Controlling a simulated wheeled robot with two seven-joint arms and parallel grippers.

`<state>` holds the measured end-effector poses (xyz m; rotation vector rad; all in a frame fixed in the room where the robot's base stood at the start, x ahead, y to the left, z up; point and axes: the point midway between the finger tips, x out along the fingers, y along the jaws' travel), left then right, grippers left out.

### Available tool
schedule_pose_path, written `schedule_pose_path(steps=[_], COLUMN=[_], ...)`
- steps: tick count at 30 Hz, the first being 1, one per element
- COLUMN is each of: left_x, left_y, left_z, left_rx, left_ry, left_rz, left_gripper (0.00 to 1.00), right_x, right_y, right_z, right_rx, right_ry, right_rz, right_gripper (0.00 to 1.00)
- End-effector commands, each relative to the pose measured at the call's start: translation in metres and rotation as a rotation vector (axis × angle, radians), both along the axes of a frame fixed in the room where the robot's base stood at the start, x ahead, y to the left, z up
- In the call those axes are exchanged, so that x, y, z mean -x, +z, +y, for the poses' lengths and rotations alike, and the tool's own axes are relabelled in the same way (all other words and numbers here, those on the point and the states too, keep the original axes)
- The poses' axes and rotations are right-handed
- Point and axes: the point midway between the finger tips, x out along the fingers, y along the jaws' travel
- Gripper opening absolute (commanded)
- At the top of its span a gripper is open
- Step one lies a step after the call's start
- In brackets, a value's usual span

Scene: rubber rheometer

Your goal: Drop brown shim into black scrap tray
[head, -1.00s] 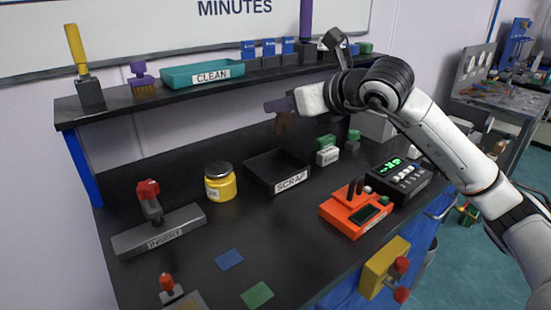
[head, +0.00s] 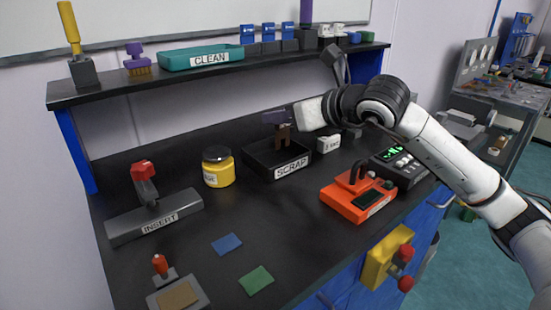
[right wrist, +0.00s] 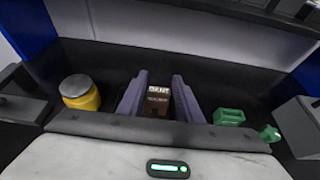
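The brown shim (head: 283,138) hangs below my right gripper (head: 279,118), over the black scrap tray (head: 292,171) labelled SCRAP. In the right wrist view, the shim (right wrist: 157,100) with a white label fills the gap between the two purple-grey fingers. The shim's lower end overlaps the tray's inside in the head view; I cannot tell whether it touches the tray floor. My left gripper is not in view.
A yellow jar (head: 218,170) stands left of the tray, a small white box (head: 328,143) right of it. An orange device (head: 352,197) and a black display unit (head: 399,166) stand further right. A shelf (head: 200,80) runs behind.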

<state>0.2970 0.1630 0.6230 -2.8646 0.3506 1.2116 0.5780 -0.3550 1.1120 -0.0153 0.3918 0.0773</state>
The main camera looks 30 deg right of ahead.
Motion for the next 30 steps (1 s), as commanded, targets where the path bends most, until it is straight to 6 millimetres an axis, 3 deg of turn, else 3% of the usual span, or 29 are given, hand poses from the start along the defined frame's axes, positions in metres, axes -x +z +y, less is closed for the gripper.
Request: schedule_pose_path(steps=[3, 14, 24, 30], left_x=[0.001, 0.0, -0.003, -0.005], left_y=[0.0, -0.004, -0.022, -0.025], left_z=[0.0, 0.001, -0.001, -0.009], left_rx=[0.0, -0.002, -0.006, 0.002], left_ry=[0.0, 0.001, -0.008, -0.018], left_rz=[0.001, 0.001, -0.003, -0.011], left_gripper=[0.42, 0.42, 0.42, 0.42], right_x=[0.0, 0.006, 0.062, 0.085], right_y=[0.0, 0.001, 0.021, 0.032], right_z=[0.0, -0.001, -0.006, -0.007], right_rx=[0.0, -0.001, 0.004, 0.0], right_ry=[0.0, 0.0, -0.002, -0.001], right_rz=[0.0, 0.0, 0.0, 0.0], right_gripper=[0.48, 0.48, 0.48, 0.48])
